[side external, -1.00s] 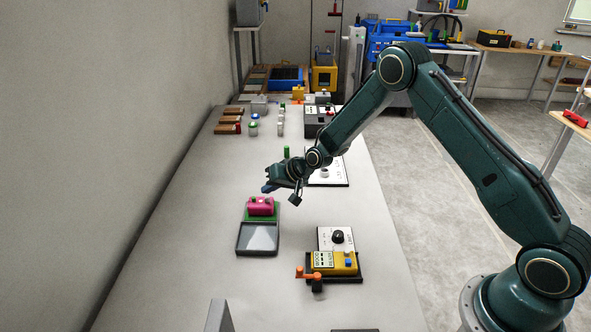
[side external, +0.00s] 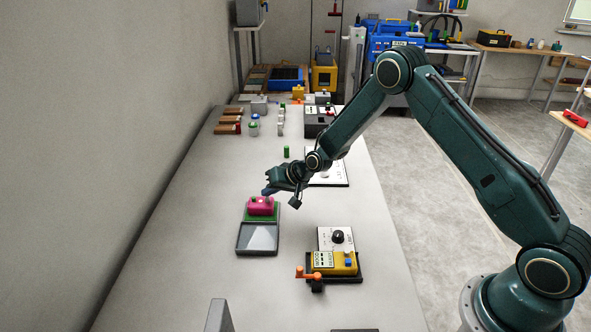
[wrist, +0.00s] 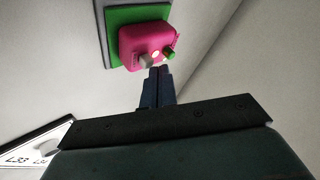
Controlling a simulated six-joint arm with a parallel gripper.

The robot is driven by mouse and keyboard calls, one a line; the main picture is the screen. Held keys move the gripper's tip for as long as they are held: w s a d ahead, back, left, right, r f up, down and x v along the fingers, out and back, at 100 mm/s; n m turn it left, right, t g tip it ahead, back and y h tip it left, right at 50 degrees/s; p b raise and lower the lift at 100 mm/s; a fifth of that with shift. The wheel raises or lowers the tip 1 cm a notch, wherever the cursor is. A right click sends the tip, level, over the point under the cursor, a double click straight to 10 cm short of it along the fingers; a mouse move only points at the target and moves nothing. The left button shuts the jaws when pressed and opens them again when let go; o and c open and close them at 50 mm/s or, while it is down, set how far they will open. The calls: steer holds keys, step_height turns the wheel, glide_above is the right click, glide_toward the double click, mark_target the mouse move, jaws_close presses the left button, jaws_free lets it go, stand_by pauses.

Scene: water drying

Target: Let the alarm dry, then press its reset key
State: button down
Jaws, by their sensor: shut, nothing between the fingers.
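The alarm appears to be the pink box (side external: 261,206) on a green pad (side external: 248,217), at the left middle of the table. In the wrist view the pink box (wrist: 143,38) shows a grey knob (wrist: 145,61), a green key (wrist: 169,53) and a small pale spot (wrist: 155,54) between them. I cannot tell which is the reset key or whether the box is wet. My gripper (side external: 267,191) is shut and empty, just above the far side of the box. In the wrist view its fingertips (wrist: 159,70) lie close to the green key; contact cannot be told.
A dark tray with a pale panel (side external: 243,249) adjoins the green pad. A yellow unit (side external: 332,262) with an orange handle (side external: 308,274) stands to the front right. A white board with a black knob (side external: 338,237) is behind it. A green peg (side external: 286,152) stands farther back.

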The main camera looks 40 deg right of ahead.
mark_target(271, 203)
steer(key=shift+f, duration=0.25)
stand_by(0.3)
steer(key=shift+r, duration=0.75)
steer(key=shift+r, duration=0.15)
steer(key=shift+r, duration=2.9)
